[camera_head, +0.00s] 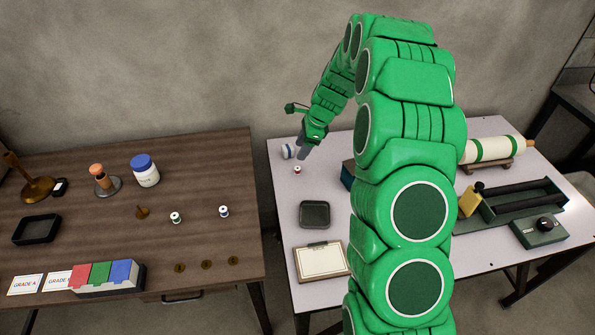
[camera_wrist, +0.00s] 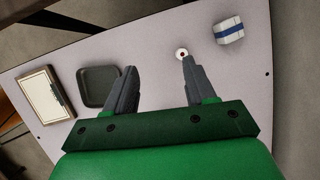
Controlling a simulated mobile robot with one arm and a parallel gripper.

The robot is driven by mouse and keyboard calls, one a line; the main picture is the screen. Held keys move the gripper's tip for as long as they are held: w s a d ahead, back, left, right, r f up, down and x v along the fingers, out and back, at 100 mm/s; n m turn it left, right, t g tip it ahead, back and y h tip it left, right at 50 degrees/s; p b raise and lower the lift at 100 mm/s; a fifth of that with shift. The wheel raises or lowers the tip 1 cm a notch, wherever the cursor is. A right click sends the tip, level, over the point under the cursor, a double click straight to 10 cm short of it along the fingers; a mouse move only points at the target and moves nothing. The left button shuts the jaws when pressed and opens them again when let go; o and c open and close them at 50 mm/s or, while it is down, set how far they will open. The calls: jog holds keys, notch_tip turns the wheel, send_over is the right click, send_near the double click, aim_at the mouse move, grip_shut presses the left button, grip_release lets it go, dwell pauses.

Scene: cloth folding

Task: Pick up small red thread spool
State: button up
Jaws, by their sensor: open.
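The small red thread spool (camera_head: 297,169) stands on the light table on the right in the head view, just below my gripper (camera_head: 303,150). In the wrist view the spool (camera_wrist: 182,54) shows as a small white disc with a dark reddish centre, just beyond the tip of the right finger. My gripper (camera_wrist: 158,72) is open, with its two fingers spread wide and nothing between them. The spool is not between the fingers. Whether the right fingertip touches it, I cannot tell.
A white and blue roll (camera_wrist: 229,31) lies close to the right of the spool. A dark tray (camera_head: 314,214) and a clipboard (camera_head: 321,260) lie nearer on the same table. The wooden table (camera_head: 120,225) at left holds other spools.

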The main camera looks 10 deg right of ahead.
aim_at(296, 169)
jog(key=shift+w+a+f+m+t, duration=0.1)
jog(key=shift+w+f+m, duration=0.55)
jog(key=shift+f, duration=1.6)
jog(key=shift+w+a+f+m+t, duration=0.1)
jog(key=shift+w+f+m, duration=0.25)
jog(key=shift+w+f, duration=1.25)
jog(key=shift+w+a+f+m+t, duration=0.1)
jog(key=shift+f+m, duration=0.4)
jog(key=shift+f, duration=2.45)
jog(key=shift+d, duration=0.1)
grip_shut()
jog(key=shift+r, duration=0.1)
